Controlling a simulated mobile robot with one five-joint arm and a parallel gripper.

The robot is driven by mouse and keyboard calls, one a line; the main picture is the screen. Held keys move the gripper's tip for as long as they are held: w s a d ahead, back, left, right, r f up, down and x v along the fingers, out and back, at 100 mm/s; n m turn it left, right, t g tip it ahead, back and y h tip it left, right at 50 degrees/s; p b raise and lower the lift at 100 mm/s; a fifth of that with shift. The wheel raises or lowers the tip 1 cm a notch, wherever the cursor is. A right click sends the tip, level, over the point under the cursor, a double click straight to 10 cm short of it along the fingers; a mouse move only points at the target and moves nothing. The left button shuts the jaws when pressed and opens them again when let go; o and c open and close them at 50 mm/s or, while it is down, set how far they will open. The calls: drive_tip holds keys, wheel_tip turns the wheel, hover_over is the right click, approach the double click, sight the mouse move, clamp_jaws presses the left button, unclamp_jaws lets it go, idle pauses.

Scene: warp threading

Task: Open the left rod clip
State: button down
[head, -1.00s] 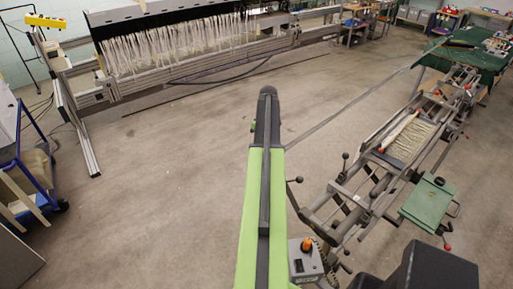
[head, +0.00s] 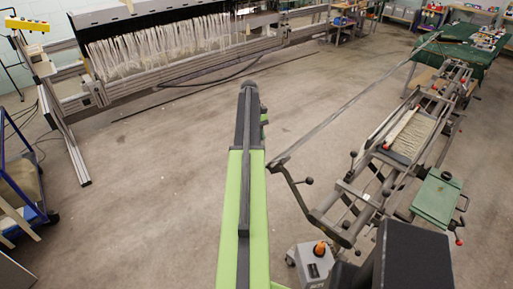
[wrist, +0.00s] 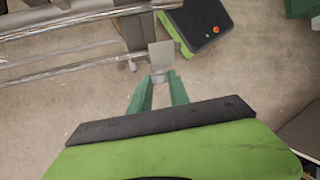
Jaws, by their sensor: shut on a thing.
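In the wrist view, my gripper's two green fingers (wrist: 160,84) are closed on a small grey piece. It joins a flat pale grey plate (wrist: 162,56) just beyond the fingertips, which looks like the rod clip. The plate stands at the right end of two metal rods (wrist: 60,77), beside a dark upright (wrist: 133,30). Whether the clip is open or shut, and whether it touches the rods, I cannot tell. In the head view, my green and black arm reaches forward and my gripper is hidden.
A dark box with an orange-red button (wrist: 196,25) lies beyond the plate. In the head view, a frame with rails and levers (head: 380,160) stands right, with a green box (head: 437,200) beside it. A large loom (head: 185,65) stands at the back. Open floor lies between.

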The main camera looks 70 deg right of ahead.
drive_tip(key=shift+w, duration=0.15)
drive_tip(key=c, duration=1.2)
unclamp_jaws()
drive_tip(key=shift+c, duration=0.2)
drive_tip(key=p+v, duration=1.5)
drive_tip(key=v, duration=0.2)
drive_tip(key=shift+r, duration=0.2)
drive_tip(key=shift+d, duration=0.15)
